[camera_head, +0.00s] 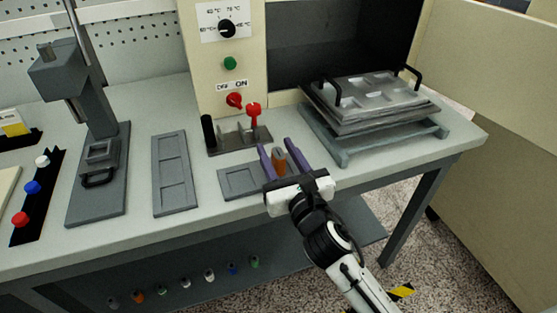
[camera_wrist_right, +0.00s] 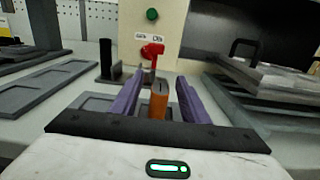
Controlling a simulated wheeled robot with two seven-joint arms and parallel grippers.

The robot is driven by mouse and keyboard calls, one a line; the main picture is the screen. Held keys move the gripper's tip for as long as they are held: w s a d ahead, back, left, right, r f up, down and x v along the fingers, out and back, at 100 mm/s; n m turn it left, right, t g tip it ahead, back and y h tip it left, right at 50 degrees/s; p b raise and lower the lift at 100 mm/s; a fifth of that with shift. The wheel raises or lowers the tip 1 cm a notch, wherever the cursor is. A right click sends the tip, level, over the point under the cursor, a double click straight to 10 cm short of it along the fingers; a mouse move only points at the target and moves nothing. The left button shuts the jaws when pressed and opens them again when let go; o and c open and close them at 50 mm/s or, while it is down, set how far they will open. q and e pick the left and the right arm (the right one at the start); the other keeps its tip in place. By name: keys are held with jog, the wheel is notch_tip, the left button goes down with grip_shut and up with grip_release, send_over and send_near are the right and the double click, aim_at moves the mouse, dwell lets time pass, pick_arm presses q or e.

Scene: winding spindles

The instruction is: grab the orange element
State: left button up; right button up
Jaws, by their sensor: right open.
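The orange element (camera_head: 279,160) is a small upright cylinder on the bench, at the right end of a grey tray (camera_head: 232,182). In the right wrist view the orange element (camera_wrist_right: 158,101) stands between the purple fingers, with a slot in its top. My right gripper (camera_head: 274,149) is open, with one finger on each side of the element. It also shows in the right wrist view (camera_wrist_right: 159,92). A gap shows on the element's right side; contact on the left cannot be told. My left gripper is not in view.
Just behind stands a grey holder (camera_head: 235,143) with a black post and a red-topped piece (camera_head: 253,110). A metal mould stack (camera_head: 370,100) with black handles is to the right. Another grey tray (camera_head: 174,173) and a press (camera_head: 95,150) are to the left.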

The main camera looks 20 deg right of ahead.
grip_shut()
